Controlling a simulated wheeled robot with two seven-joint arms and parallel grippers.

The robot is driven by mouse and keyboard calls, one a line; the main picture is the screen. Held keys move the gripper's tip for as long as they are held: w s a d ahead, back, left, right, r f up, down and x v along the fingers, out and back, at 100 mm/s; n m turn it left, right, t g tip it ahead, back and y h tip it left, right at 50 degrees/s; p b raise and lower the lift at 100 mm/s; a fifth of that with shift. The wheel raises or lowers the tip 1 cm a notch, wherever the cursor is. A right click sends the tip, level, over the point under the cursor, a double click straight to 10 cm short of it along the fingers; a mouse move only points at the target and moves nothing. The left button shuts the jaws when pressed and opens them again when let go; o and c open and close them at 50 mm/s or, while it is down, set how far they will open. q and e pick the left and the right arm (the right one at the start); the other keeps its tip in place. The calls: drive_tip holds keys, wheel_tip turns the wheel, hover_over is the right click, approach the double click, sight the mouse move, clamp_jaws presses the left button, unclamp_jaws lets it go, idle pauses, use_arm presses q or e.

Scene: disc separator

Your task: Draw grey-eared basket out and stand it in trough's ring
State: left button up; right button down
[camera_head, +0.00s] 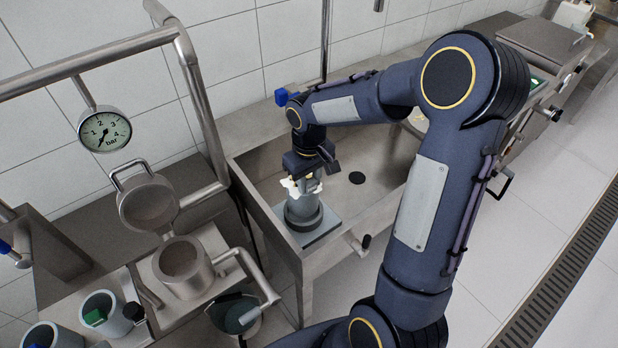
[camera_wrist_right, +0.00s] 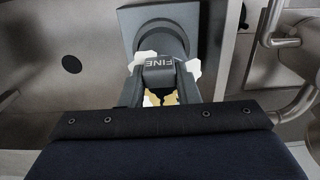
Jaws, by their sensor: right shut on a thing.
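My right gripper (camera_head: 307,184) is inside the steel trough (camera_head: 387,165), pointing down, shut on the grey ear (camera_wrist_right: 159,72) marked FINE. White, ragged material shows beside the ear, and something yellowish shows between the fingers in the wrist view. Directly below is a grey cylindrical body (camera_head: 301,207) at the dark ring (camera_head: 306,222) on a square grey plate (camera_head: 322,236) in the trough. The basket's lower part is hidden, so I cannot tell whether it is fully seated in the ring. My left gripper is not in view.
Steel pipes run beside the trough. The trough's floor around its dark drain (camera_head: 357,178) is clear.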

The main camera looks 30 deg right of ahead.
sight(309, 193)
idle(0.4)
drive_tip(key=shift+f+b, duration=1.85)
drive_tip(key=shift+f, duration=0.65)
drive_tip(key=c, duration=1)
unclamp_jaws()
wheel_tip(309, 193, up, 7)
drive_tip(key=shift+r+b, duration=0.15)
drive_tip(key=shift+b, duration=0.25)
drive_tip(key=shift+r, duration=0.25)
